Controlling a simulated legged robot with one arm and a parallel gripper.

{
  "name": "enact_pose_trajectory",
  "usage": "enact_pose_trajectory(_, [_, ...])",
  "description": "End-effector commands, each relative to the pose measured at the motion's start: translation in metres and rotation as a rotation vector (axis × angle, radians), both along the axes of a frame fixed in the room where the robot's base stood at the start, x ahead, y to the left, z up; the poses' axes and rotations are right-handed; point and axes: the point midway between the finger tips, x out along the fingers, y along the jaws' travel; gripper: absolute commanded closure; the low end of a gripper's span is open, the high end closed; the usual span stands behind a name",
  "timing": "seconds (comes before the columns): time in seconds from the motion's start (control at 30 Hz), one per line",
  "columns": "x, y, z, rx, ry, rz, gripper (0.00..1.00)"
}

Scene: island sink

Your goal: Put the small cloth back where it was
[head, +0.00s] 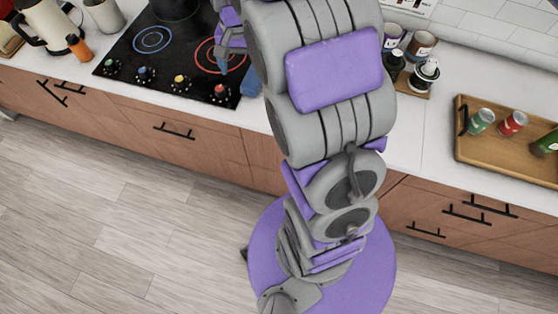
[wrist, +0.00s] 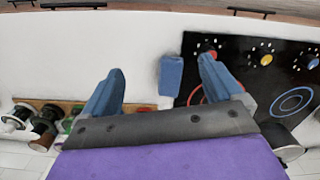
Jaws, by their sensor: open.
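A small blue cloth (wrist: 171,76) lies on the white counter beside the black cooktop's edge. In the head view the cloth (head: 251,82) shows next to the cooktop's right front corner, partly hidden by my arm. My gripper (wrist: 160,65) is open and empty, with its two blue fingers apart. In the wrist view the cloth appears between the fingers, nearer the right one; I cannot tell the height gap. In the head view my gripper (head: 226,50) is over the right part of the cooktop, mostly hidden by my arm.
The cooktop (head: 125,62) has coloured knobs along its front and a dark pot (head: 174,8) at the back. Right of my arm stand jars and bottles (head: 424,75) and a wooden tray (head: 478,150) with cans. White counter is clear between them.

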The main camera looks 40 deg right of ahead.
Motion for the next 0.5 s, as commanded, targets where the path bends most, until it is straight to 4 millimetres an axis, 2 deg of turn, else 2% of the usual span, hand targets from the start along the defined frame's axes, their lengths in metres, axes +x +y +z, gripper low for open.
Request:
enact_pose_trajectory(0.03, [-0.018,0.01,0.009,0.001,0.004,0.04,0.07])
enact_pose_trajectory(0.2, [-0.078,0.038,0.029,0.009,0.029,0.18,0.07])
enact_pose_trajectory(0.5, [-0.193,0.076,0.043,0.028,0.077,0.438,0.07])
